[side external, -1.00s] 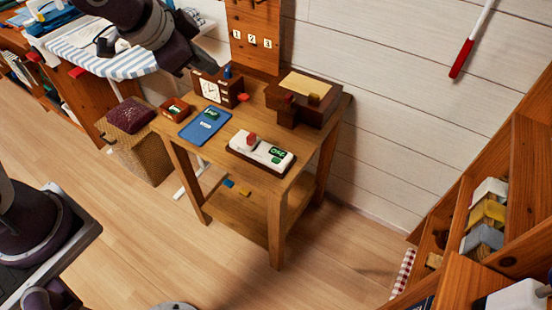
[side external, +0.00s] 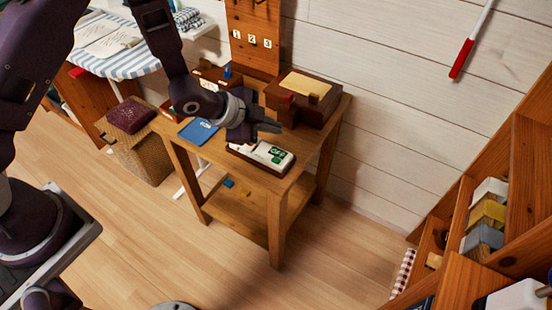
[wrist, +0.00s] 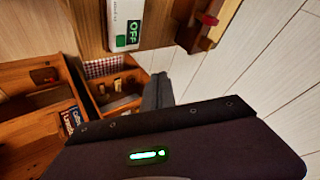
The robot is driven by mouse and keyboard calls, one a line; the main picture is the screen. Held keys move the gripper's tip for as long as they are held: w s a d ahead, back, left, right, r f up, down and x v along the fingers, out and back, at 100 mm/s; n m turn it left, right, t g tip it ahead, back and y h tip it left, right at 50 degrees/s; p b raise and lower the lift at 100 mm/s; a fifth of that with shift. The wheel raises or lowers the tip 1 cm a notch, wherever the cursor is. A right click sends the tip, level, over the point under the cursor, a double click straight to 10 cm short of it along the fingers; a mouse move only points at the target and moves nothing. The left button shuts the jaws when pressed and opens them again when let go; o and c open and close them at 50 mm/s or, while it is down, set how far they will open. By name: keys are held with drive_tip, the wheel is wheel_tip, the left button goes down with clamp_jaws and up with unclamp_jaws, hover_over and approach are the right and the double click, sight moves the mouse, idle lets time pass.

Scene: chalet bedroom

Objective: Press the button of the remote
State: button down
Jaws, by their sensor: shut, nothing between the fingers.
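A white device (side external: 274,158) with a green display lies on a dark base on the small wooden table (side external: 284,183). In the wrist view the white device (wrist: 126,22) shows at the top, its display reading OFF. A blue flat slab (side external: 198,130) lies to its left, partly hidden by my arm. The shut fingers (wrist: 158,91) also show in the wrist view.
A dark wooden box (side external: 308,98) stands behind, close to my gripper. A brown clock block (side external: 207,76) and a small red box (side external: 169,110) are partly hidden by my arm. The table's front right edge is clear.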

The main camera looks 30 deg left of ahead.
hover_over(273, 163)
drive_tip(key=shift+f, duration=4.35)
drive_tip(key=shift+f, duration=0.1)
drive_tip(key=shift+f, duration=0.3)
drive_tip(key=shift+f, duration=0.45)
drive_tip(key=shift+r, duration=0.9)
drive_tip(key=shift+r, duration=2.5)
